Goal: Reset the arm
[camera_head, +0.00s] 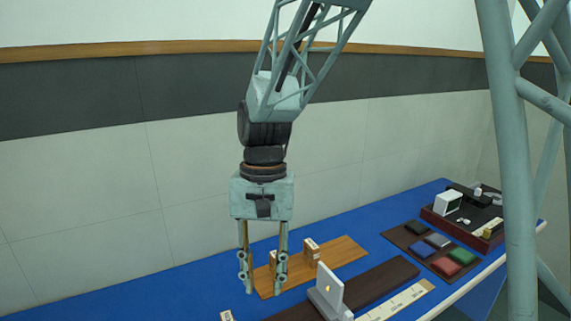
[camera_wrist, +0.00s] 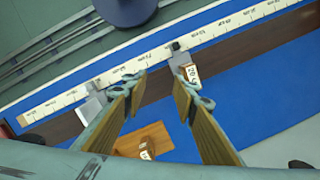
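My gripper (camera_head: 262,278) hangs pointing down over the blue bench, with its two fingers apart. Nothing is held. The upper arm slants up out of the top of the head view.
Behind the fingers, a wooden board (camera_head: 343,249) carries small labelled blocks (camera_head: 311,252). A pale upright plate (camera_head: 330,287) stands by a dark rail (camera_head: 385,278) and a ruler (camera_head: 400,302). Rightward are a tray of coloured squares (camera_head: 397,236) and a dark instrument tray (camera_head: 437,220).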

